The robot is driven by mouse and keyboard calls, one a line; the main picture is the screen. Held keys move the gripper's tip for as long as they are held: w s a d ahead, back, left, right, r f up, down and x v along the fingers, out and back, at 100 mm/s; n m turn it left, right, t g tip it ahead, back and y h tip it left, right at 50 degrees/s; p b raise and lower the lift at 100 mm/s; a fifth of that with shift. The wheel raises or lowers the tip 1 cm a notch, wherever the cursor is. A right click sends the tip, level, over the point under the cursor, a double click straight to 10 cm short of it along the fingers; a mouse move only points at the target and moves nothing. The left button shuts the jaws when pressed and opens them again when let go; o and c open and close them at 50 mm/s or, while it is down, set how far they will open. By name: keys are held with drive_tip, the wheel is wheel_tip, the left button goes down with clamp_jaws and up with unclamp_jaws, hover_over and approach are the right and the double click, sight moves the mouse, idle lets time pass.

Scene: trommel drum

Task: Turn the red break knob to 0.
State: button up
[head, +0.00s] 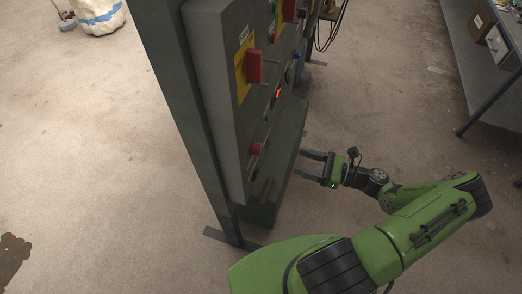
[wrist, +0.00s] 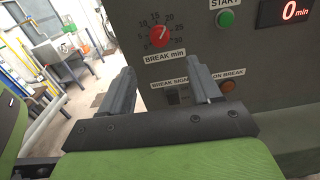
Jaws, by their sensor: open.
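The red break knob (wrist: 158,36) shows in the wrist view on the grey control panel (wrist: 262,72), with a numbered dial around it and the label "BREAK min" below. Its pointer direction is too small to tell for certain. In the head view a small red knob low on the panel (head: 256,149) seems to be the same one. My gripper (head: 302,164) is open and empty, a little to the right of the panel's lower part. In the wrist view its two fingers (wrist: 160,83) point toward the panel below the knob, apart from it.
A green START button (wrist: 225,18) and a red display reading "0 min" (wrist: 289,10) sit right of the knob. A larger red switch on a yellow plate (head: 253,67) is higher on the panel. A workbench (head: 487,62) stands far right. Open floor lies between.

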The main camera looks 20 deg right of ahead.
sight(260, 150)
drive_tip(key=p+x, duration=0.1)
drive_tip(key=x, duration=1.2)
drive_tip(key=shift+a+p, duration=0.15)
drive_tip(key=shift+p, duration=0.15)
drive_tip(key=c, duration=1)
drive_tip(key=shift+c, duration=0.2)
